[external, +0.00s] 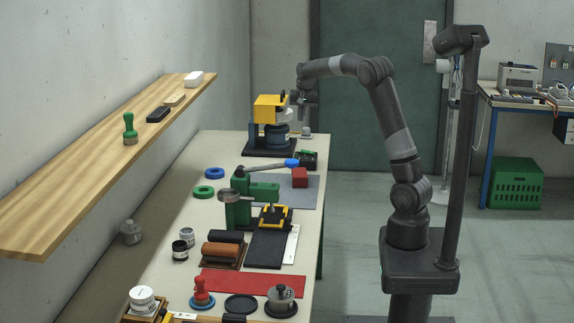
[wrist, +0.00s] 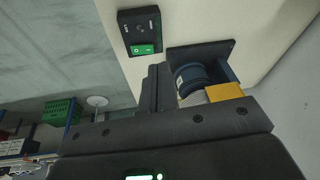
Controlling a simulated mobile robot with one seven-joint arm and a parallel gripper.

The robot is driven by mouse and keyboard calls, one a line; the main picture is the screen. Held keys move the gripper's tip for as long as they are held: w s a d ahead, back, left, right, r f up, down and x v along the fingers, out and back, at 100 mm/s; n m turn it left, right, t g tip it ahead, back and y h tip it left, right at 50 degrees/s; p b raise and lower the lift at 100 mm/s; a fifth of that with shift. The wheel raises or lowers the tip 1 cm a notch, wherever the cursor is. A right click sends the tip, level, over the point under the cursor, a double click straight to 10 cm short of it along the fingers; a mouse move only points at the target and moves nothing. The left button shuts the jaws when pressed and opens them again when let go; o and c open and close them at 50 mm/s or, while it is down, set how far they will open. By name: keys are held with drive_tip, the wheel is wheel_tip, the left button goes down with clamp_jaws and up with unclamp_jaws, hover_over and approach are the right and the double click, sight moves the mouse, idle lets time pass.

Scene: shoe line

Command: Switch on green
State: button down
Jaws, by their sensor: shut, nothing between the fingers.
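A black switch box (wrist: 139,30) with a bright green rocker switch (wrist: 143,49) shows at the top of the wrist view. In the external view the box (external: 309,162) lies on the table, with the green switch (external: 306,152) small on it; I cannot tell which way the rocker is tipped. My gripper (external: 304,104) is shut and empty, above the far end of the table beside the yellow and blue machine (external: 268,105). Its closed dark fingers (wrist: 156,82) point up in the wrist view, apart from the switch, which appears just left of their tips.
The machine, with its blue drum (wrist: 190,76) and yellow block (wrist: 224,92), stands close to the fingers. A green press (external: 238,198) with a blue-tipped lever (external: 291,163) and a red block (external: 299,177) are nearer the camera. A wooden shelf (external: 90,160) runs along the left wall.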

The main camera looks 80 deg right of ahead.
drive_tip(key=s+d+f+m+g, duration=0.1)
drive_tip(key=s+d+f+m, duration=0.1)
drive_tip(key=d, duration=0.5)
drive_tip(key=shift+d+f, duration=0.4)
drive_tip(key=shift+f, duration=0.2)
hover_over(305, 151)
drive_tip(key=f, duration=1.1)
drive_tip(key=shift+a+f, duration=0.25)
drive_tip(key=shift+f, duration=0.15)
drive_tip(key=shift+w+f, duration=0.1)
drive_tip(key=shift+f, duration=0.75)
